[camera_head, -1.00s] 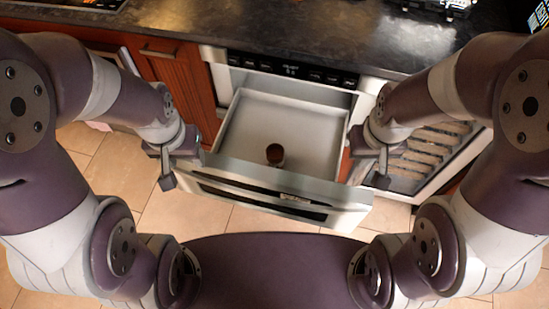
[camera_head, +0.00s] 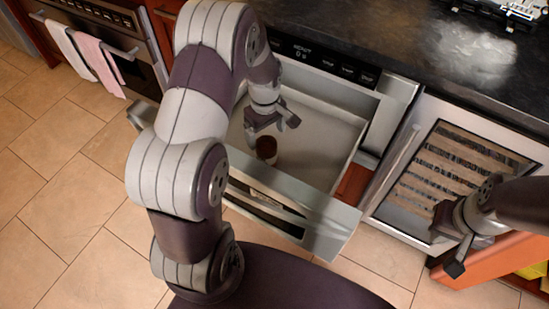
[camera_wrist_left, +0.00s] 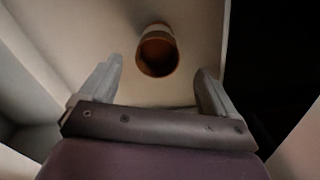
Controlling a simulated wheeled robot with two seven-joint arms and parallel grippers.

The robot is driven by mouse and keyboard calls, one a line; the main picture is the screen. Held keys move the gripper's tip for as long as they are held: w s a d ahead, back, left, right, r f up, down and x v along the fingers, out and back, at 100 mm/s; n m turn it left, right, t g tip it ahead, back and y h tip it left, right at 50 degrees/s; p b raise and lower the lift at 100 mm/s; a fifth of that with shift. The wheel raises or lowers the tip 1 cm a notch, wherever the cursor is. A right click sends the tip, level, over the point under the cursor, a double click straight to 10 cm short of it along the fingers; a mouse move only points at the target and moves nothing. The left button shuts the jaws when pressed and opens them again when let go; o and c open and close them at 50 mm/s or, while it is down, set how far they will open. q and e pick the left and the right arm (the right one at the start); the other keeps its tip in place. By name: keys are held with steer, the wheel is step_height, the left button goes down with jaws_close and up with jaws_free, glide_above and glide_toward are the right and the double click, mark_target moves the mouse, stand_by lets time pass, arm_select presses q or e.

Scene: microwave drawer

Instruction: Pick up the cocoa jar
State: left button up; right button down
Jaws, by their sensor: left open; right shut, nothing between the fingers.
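The cocoa jar (camera_head: 266,148), small and round with a dark brown top and a pale lower part, stands in the open microwave drawer (camera_head: 318,155) near its front wall. My left gripper (camera_head: 274,125) is over the drawer, above and slightly behind the jar, open and empty. In the left wrist view the jar (camera_wrist_left: 157,50) appears beyond the two spread fingers (camera_wrist_left: 160,88), roughly centred between them and not touching them. My right gripper (camera_head: 452,257) is shut and empty at the lower right, away from the drawer.
The drawer walls surround the jar closely at the front. A dark countertop (camera_head: 400,50) lies behind the drawer. A glass-fronted cooler (camera_head: 450,170) stands to the right, near an orange open panel (camera_head: 490,262). An oven with towels (camera_head: 88,55) is at the left.

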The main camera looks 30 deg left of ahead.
mark_target(266, 144)
arm_select(q)
steer(key=f, duration=0.2)
steer(key=f+b, duration=0.1)
steer(key=f, duration=0.3)
steer(key=shift+w+a+f, duration=0.2)
steer(key=shift+w+f, duration=0.05)
steer(key=shift+f, duration=0.15)
steer(key=shift+r, duration=0.1)
steer(key=c, duration=1.5)
steer(key=shift+r, duration=0.1)
steer(key=shift+c, duration=0.9)
